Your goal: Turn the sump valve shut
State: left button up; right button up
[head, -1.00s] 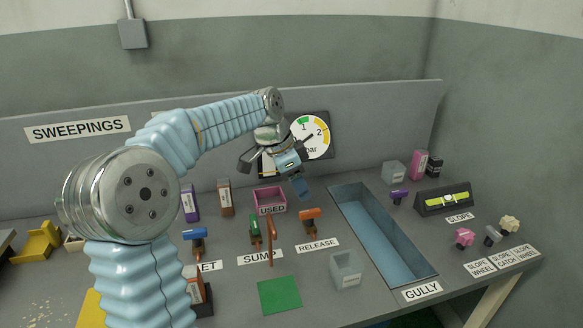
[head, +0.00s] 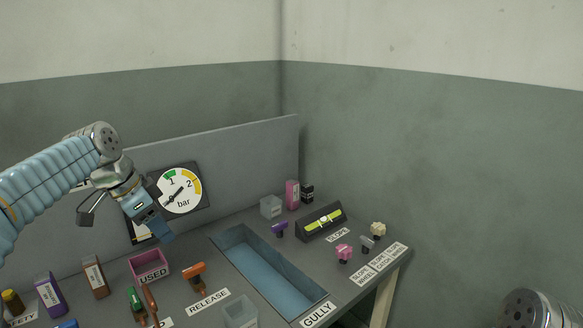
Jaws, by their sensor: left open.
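The green valve handle (head: 135,301) stands low at the left of the head view, with a brown upright lever (head: 150,301) close beside it. The label below them is mostly cut off by the bottom edge. My left gripper (head: 122,220) is open and empty, well above the bench and in front of the back panel. It hangs above and behind the green handle, apart from it. My right gripper is out of view.
An orange handle (head: 195,274) labelled RELEASE and a pink USED bin (head: 149,265) stand near the valve. A clear box (head: 240,312) is in front. The sunken GULLY trough (head: 268,274) lies to the right. A round gauge (head: 179,191) is on the panel.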

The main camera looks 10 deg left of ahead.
aim_at(136, 304)
jog(key=k+l, duration=1.2)
jog(key=l, duration=0.15)
